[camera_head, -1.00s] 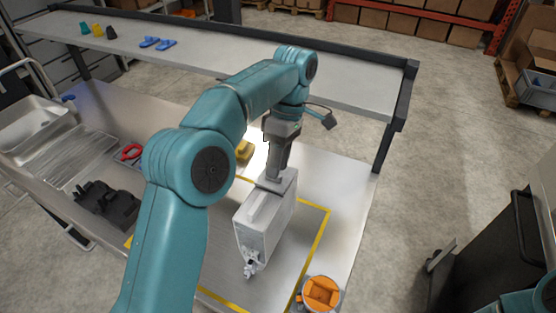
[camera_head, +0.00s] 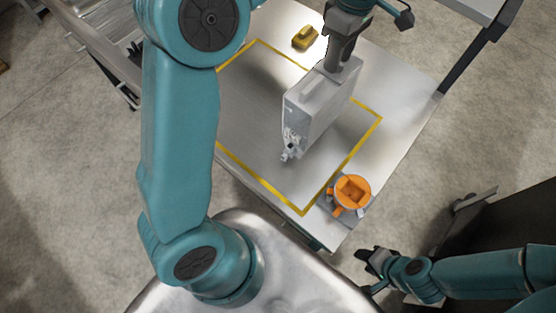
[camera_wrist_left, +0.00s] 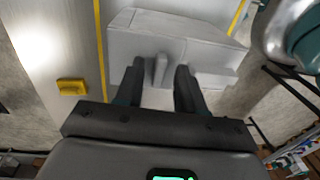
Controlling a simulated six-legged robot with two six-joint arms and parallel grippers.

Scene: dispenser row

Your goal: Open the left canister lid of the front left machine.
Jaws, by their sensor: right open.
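One grey box-shaped machine (camera_head: 312,112) stands upright on the metal table, inside a yellow outline, with a small spout low on its near end. My left gripper (camera_head: 336,68) is at the top far end of it. In the left wrist view, my left gripper (camera_wrist_left: 160,75) has its two dark fingers either side of a small upright grip (camera_wrist_left: 160,70) on the machine's grey top (camera_wrist_left: 150,45). Narrow gaps show beside the grip, so the fingers look open around it. No raised lid shows. My right gripper (camera_head: 368,264) is open and empty, off the table's near right corner.
An orange hopper-like part (camera_head: 352,192) sits at the table's near right corner. A yellow block (camera_head: 306,37) lies behind the machine. The marked area (camera_head: 250,130) left of the machine is clear. A dark cabinet (camera_head: 490,225) stands at the right.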

